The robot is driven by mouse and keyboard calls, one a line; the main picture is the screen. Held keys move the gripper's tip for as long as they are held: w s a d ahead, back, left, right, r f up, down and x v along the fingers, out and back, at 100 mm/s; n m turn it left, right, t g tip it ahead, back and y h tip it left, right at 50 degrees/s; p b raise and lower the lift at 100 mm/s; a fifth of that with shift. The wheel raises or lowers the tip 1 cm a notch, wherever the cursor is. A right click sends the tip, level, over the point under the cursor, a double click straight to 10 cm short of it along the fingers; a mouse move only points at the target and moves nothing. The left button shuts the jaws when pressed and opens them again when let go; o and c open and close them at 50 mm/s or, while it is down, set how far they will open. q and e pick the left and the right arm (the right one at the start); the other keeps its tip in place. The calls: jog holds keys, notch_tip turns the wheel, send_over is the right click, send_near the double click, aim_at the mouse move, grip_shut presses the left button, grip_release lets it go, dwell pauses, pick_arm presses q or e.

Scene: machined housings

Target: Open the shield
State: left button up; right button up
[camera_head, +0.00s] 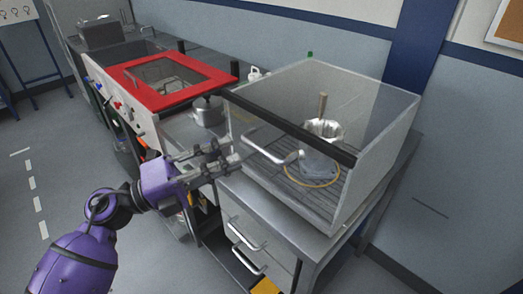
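The shield is a clear-walled box (385,130) on a metal table, with a black bar (290,127) along its upper front edge. A pale curved handle (268,152) is on its front panel, which appears to be down. Inside stand a metal vessel (324,129) with a wooden stick and a clear container above a tan ring on a slatted floor. My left gripper (232,154), on a purple arm, is left of the handle near the shield's front left corner. Its fingers look apart with nothing between them. It appears clear of the handle. My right gripper is out of view.
A drawer unit with two handles (247,238) sits under the shield. Left of it are a metal pot (208,111) and a red-framed machine top (196,84). A blue post and wall stand behind. Open floor (160,260) lies in front.

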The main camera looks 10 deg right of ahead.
aim_at(262, 151)
pick_arm(q)
jog(key=shift+g, duration=0.3)
jog(key=x, duration=0.2)
jog(key=p+x, duration=0.1)
jog(key=x, duration=0.3)
jog(key=shift+s+d+r, duration=0.1)
jog(key=shift+s+d, duration=0.15)
jog(key=shift+d, duration=0.1)
jog(key=shift+w+d, duration=0.15)
jog(key=shift+d, duration=0.5)
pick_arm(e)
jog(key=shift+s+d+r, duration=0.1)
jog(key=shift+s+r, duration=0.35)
pick_arm(q)
grip_shut()
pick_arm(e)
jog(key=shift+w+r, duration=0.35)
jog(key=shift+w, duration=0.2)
